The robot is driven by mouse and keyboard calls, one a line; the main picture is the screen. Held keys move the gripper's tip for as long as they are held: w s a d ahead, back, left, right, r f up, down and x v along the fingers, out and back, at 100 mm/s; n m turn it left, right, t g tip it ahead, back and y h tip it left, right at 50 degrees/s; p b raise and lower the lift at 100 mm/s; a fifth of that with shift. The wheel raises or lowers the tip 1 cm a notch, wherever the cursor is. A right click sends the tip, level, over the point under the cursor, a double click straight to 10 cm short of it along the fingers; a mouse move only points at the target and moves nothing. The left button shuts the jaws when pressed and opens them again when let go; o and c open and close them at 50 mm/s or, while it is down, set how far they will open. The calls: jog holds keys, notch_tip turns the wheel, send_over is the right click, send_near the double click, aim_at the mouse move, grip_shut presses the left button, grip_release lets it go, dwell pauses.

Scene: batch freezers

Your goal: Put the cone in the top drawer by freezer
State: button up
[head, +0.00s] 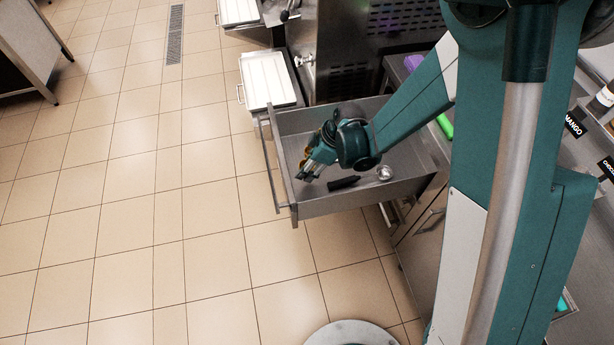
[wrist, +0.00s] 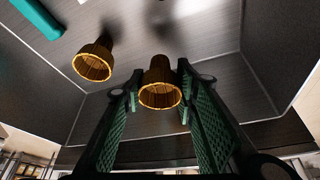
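The top drawer (head: 345,205) is pulled open, and my gripper (head: 309,172) reaches down inside it, towards its front left. In the wrist view, a brown cone (wrist: 160,84) with a bright rim sits between the fingertips of my gripper (wrist: 160,95), which appear to press on both its sides. A second, similar cone (wrist: 95,60) is to its left, apart from the fingers, over the drawer floor. In the head view, only a little orange-brown shows beside my gripper, and the cones cannot be told apart.
A dark handle-like object (head: 343,183) and a small silver item (head: 384,172) lie in the drawer. A teal cylinder (wrist: 37,18) shows in the wrist view. White-topped containers (head: 268,80) stand behind the drawer. The tiled floor (head: 150,220) to the left is clear.

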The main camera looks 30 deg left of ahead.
jog(key=shift+f, duration=0.3)
jog(key=shift+f, duration=0.1)
jog(key=shift+f+b, duration=0.5)
jog(key=shift+f, duration=1.35)
jog(key=shift+f, duration=0.15)
jog(key=o, duration=0.6)
jog(key=shift+r, duration=0.2)
jog(key=p+v, duration=0.3)
jog(key=v, duration=0.9)
